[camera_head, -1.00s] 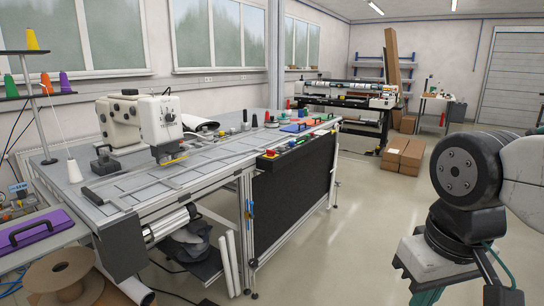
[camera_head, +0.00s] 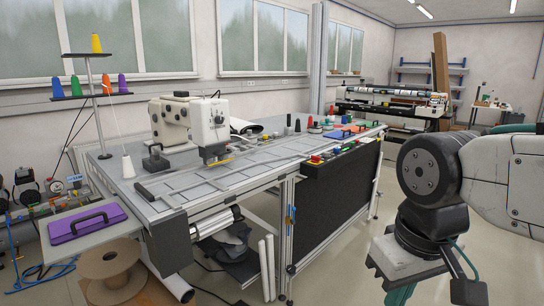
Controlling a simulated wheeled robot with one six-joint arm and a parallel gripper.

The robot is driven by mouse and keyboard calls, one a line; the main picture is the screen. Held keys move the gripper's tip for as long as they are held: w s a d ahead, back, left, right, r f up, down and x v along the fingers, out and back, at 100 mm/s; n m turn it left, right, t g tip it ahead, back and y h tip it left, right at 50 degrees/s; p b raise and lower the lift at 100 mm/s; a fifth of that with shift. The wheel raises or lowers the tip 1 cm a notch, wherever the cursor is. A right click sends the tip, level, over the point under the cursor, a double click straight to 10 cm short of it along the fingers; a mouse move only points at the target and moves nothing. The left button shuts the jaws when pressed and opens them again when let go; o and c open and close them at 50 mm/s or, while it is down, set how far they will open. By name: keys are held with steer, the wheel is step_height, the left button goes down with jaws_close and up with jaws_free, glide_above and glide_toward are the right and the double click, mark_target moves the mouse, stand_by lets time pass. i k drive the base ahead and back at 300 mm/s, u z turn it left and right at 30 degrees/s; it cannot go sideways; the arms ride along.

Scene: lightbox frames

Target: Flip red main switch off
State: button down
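A small red knob on a yellow base (camera_head: 316,159), which looks like the main switch, sits at the near left end of a dark control strip (camera_head: 345,150) along the front edge of the long sewing table (camera_head: 160,208). It is too small to tell its setting. My arm (camera_head: 430,175) shows on the right, well apart from the switch. My gripper's fingertips cannot be made out in the view, and nothing touches the switch.
A sewing machine (camera_head: 190,125) stands on the table. A purple case (camera_head: 88,222) and a cardboard spool (camera_head: 110,268) are at lower left. White rolls (camera_head: 267,270) lean under the table. Clear floor (camera_head: 345,255) lies between the table's dark front panel and my arm.

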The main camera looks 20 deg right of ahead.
mark_target(315, 159)
steer(key=u, duration=0.35)
steer(key=i, duration=1.35)
steer(key=z, duration=0.6)
